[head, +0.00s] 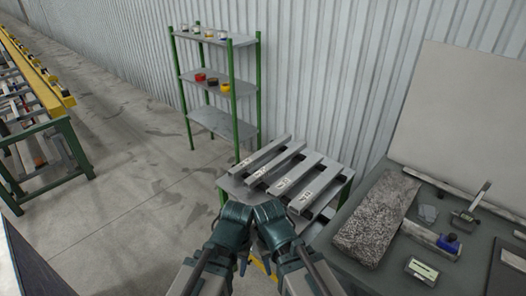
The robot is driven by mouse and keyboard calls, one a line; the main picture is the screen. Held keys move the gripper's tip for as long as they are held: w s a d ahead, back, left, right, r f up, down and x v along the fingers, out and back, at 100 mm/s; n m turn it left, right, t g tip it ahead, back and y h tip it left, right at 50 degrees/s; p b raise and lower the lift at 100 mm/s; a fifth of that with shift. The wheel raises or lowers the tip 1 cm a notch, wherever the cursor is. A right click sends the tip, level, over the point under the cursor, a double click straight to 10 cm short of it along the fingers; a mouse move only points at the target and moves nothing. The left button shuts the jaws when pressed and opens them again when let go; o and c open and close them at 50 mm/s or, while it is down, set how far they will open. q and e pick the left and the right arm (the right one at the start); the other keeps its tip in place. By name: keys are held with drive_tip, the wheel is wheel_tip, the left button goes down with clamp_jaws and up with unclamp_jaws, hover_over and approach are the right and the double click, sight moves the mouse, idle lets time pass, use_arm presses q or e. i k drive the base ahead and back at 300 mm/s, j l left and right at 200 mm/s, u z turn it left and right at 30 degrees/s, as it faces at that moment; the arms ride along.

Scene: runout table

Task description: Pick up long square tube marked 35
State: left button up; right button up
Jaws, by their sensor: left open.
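Several long square tubes lie side by side, slanted, on a small table (232,184) ahead of me. They are grey with small white labels near their near-left ends. Labelled tubes are a far one (270,153), a middle one (300,172) and a nearer one (322,183). The marks are too small to read surely, so I cannot tell which is 35. My two arms are folded at the table's near edge and cover part of it. My left gripper (243,262) is open, mostly hidden between the arms and apart from the tubes. My right gripper is hidden.
A green-framed shelf (216,82) with small coloured items stands behind the table by the corrugated wall. A grey bench (379,273) on the right holds a rough slab (375,220) and tools. A green and yellow rack (62,124) stands far left. The floor between is clear.

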sight(242, 168)
drive_tip(key=i+j+z, duration=0.2)
drive_tip(key=i+j, duration=0.2)
drive_tip(key=i+j+z, duration=0.15)
drive_tip(key=i+j, duration=0.35)
drive_tip(key=i+j+z, duration=0.2)
drive_tip(key=i+j, duration=0.35)
drive_tip(key=i+j+z, duration=0.2)
drive_tip(key=i+j, duration=0.2)
drive_tip(key=j, duration=0.2)
